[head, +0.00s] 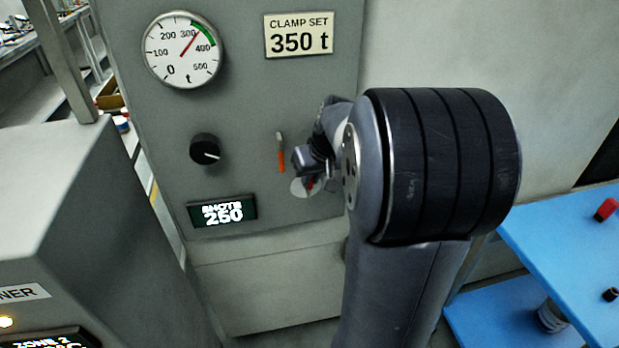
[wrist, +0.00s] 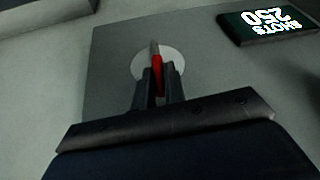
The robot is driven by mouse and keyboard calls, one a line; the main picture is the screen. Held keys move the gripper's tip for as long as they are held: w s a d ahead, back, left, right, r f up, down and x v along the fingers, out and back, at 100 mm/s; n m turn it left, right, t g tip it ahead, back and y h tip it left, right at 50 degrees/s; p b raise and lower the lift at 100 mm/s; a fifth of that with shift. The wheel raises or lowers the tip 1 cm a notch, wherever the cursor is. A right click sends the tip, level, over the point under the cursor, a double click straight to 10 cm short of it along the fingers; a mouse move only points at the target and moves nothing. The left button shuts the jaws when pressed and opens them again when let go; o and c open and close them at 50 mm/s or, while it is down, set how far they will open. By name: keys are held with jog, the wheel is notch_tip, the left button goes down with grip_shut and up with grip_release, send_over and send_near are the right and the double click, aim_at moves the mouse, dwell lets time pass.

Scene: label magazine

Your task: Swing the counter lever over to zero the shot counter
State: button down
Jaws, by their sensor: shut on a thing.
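The counter lever (wrist: 157,72) is a slim red lever with a grey end, set on a round pale disc (wrist: 143,64). My gripper (wrist: 159,88) is shut on it, with one dark finger on each side. In the head view, my gripper (head: 307,172) is at the panel in front of the pale disc (head: 299,187), and only a small red bit of the lever (head: 311,184) shows; the rest is hidden. The shot counter (head: 222,212) reads SHOTS 250, and its display also shows upside down in the wrist view (wrist: 265,20).
An orange handle with a grey top (head: 281,152) is on the panel just left of my gripper. A black knob (head: 205,149), a round gauge (head: 182,50) and a CLAMP SET 350 t plate (head: 299,36) are also there. A blue table (head: 565,245) stands at right.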

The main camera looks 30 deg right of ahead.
jog(key=shift+s+d+f+m+t+y+b, duration=0.2)
jog(key=shift+d+f+m+t+y+b, duration=0.3)
jog(key=shift+y+b, duration=0.9)
jog(key=shift+s+d+f+m+t+y+b, duration=0.3)
jog(key=shift+d+t+y+b, duration=0.45)
jog(key=shift+y+b, duration=0.6)
jog(key=shift+s+d+f+m+t+y+b, duration=0.15)
jog(key=shift+d+f+t+y+b, duration=0.45)
jog(key=shift+y+b, duration=0.75)
jog(key=shift+d+r+y, duration=0.15)
jog(key=shift+d+y, duration=0.05)
jog(key=shift+y, duration=0.1)
jog(key=c, duration=1.5)
grip_release()
jog(key=v, duration=1)
jog(key=shift+s+d+r, duration=0.1)
jog(key=shift+d+r, duration=0.2)
